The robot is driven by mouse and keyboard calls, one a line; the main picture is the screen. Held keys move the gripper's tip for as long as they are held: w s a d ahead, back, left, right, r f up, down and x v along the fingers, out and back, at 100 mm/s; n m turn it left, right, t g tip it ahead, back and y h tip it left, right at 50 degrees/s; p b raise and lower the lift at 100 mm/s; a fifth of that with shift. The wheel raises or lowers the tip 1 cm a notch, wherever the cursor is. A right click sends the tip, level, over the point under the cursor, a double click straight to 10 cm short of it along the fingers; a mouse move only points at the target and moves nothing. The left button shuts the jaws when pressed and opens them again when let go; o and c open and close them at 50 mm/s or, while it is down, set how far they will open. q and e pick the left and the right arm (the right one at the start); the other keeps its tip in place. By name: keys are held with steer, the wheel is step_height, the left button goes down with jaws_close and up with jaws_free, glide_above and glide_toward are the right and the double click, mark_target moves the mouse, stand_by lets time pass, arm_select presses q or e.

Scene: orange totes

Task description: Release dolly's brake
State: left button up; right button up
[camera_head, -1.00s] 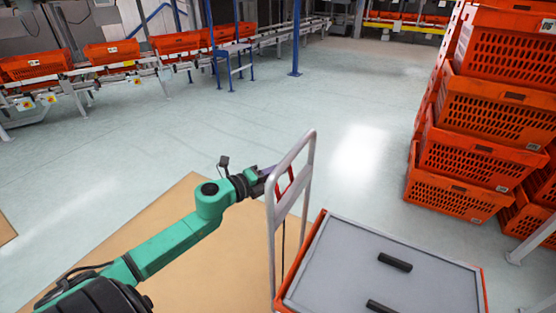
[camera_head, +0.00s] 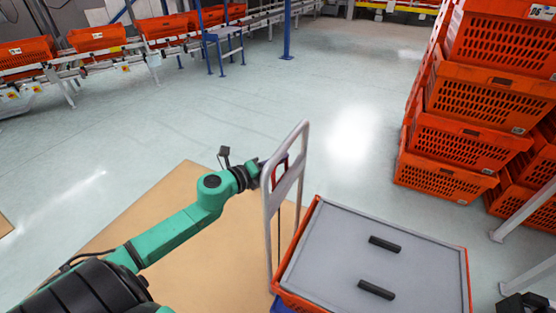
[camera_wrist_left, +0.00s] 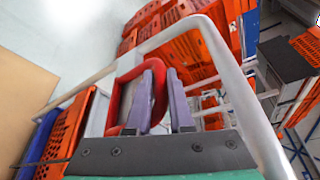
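The dolly's grey tubular handle (camera_head: 268,225) stands upright at the middle of the head view, and its frame fills much of the left wrist view (camera_wrist_left: 215,50). A red loop-shaped brake lever (camera_wrist_left: 128,76) sits inside the frame. My left gripper (camera_head: 270,170) is at this lever. In the left wrist view its two purple fingers (camera_wrist_left: 166,98) are close together, with the lever's red bar between them. The contact faces are partly hidden. The dolly's load, an orange tote with a grey lid (camera_head: 340,235), stands right of the handle. My right gripper is not in view.
Tall stacks of orange totes (camera_head: 460,155) stand at the right. A conveyor (camera_head: 130,62) with orange totes runs along the back left. A tan floor mat (camera_head: 190,255) lies under my left arm. The pale floor between is clear.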

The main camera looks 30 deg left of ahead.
arm_select(q)
steer(key=o, duration=0.4)
steer(key=shift+s, duration=0.25)
steer(key=v, duration=1.4)
